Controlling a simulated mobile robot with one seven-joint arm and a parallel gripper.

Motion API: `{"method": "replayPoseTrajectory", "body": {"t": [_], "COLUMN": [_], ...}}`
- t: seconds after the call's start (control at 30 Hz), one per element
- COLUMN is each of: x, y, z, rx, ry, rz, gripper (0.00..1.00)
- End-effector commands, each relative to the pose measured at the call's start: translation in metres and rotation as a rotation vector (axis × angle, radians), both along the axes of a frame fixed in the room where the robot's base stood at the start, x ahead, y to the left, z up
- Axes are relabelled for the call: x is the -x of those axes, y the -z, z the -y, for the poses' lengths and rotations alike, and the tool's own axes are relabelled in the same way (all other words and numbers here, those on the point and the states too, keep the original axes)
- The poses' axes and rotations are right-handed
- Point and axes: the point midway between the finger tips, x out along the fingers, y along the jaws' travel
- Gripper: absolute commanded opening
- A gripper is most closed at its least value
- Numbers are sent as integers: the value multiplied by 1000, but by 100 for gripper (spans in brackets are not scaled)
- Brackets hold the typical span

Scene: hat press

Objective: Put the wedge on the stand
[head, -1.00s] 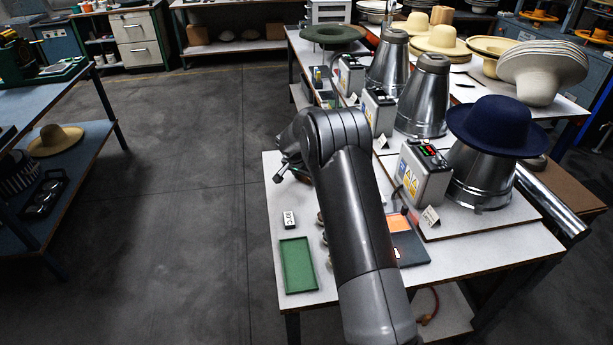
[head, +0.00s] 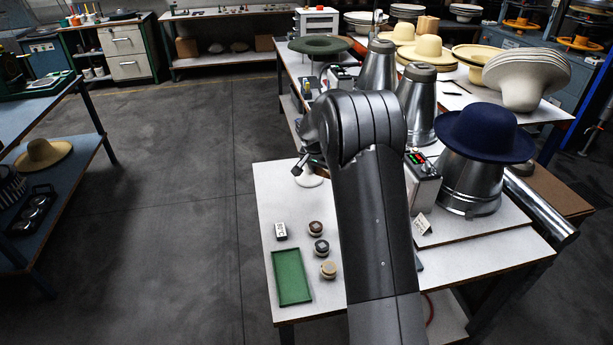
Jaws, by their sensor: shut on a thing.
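A green tray (head: 291,277), a small white labelled block (head: 281,231) and three small round pieces (head: 321,247) lie on the front table (head: 271,193). A metal cone with a navy hat (head: 486,133) and a control box (head: 424,187) stand right of my arm.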

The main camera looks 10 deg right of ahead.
Motion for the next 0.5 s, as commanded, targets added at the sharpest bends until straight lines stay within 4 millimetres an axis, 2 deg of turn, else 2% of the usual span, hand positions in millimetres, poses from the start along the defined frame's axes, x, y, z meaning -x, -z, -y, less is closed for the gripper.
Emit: {"method": "replayPoseTrajectory", "body": {"t": [0.1,0.23,0.37,0.5], "x": [7,15,29,51], "y": [-9,-6,9,31], "z": [12,5,-27,-70], "rx": [0,2,6,9], "ry": [1,-24,-89,-175], "rz": [1,-3,-5,-6], "gripper": [27,27,27,27]}}
